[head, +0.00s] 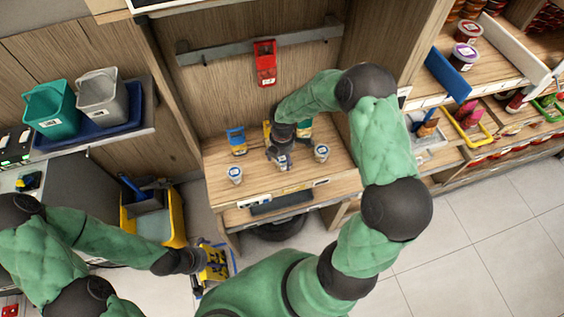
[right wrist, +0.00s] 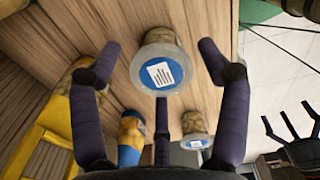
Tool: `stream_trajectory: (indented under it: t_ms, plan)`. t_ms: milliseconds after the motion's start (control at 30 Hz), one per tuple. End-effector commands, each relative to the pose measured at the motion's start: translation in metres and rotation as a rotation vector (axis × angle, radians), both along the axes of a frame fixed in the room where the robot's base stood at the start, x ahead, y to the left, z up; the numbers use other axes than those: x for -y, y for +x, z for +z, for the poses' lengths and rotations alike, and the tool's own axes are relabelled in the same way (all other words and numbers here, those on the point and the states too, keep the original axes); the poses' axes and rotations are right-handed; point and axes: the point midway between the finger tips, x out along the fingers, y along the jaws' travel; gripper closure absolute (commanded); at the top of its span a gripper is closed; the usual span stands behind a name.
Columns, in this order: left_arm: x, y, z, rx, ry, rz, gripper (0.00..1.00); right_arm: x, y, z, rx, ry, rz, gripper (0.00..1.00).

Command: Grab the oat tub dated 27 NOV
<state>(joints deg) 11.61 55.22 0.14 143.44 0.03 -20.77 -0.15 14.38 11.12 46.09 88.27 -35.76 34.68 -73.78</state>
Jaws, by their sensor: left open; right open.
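Three small tubs with blue and white lids stand on the wooden counter: a left tub (head: 235,174), a middle tub (head: 281,164) and a right tub (head: 321,152). My right gripper (head: 279,157) is open over the middle tub. In the right wrist view, a tub with a blue lid and white label (right wrist: 162,72) lies between the spread fingers, with no finger clearly touching it. Another lidded tub (right wrist: 195,141) shows lower down. The label print is too small to read, so no date can be told. My left gripper (head: 201,270) is open and low, away from the counter.
A blue item (head: 236,140) and yellow items stand behind the tubs on the wooden counter (head: 215,150). A red holder (head: 265,63) hangs on the rail. A yellow bucket (head: 155,215) stands left of the counter. Shelves with divided goods (head: 470,70) are at right.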

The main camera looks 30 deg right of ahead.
Motion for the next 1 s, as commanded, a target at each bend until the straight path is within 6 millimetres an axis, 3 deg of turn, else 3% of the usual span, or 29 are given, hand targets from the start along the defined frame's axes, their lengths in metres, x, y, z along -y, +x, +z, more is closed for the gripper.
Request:
stream_trajectory:
  t_ms: [200, 467, 600, 700, 1000]
  plan:
    - [0.0, 0.0, -0.007, 0.0, 0.0, 0.0, 0.0, -0.002, -0.002, -0.032, -0.002, 0.001, 0.001, 0.24]
    - [0.0, 0.0, -0.007, 0.0, 0.0, 0.0, 0.0, -0.002, -0.001, -0.034, 0.0, 0.001, 0.001, 0.24]
    - [0.0, 0.0, -0.007, 0.0, 0.0, 0.0, 0.0, -0.002, -0.001, -0.034, 0.0, 0.001, 0.001, 0.63]
    - [0.0, 0.0, -0.007, 0.0, 0.0, 0.0, 0.0, -0.002, -0.002, -0.034, 0.0, 0.001, 0.001, 0.86]
    - [0.0, 0.0, -0.007, 0.0, 0.0, 0.0, 0.0, -0.002, -0.001, -0.034, 0.0, 0.001, 0.001, 0.87]
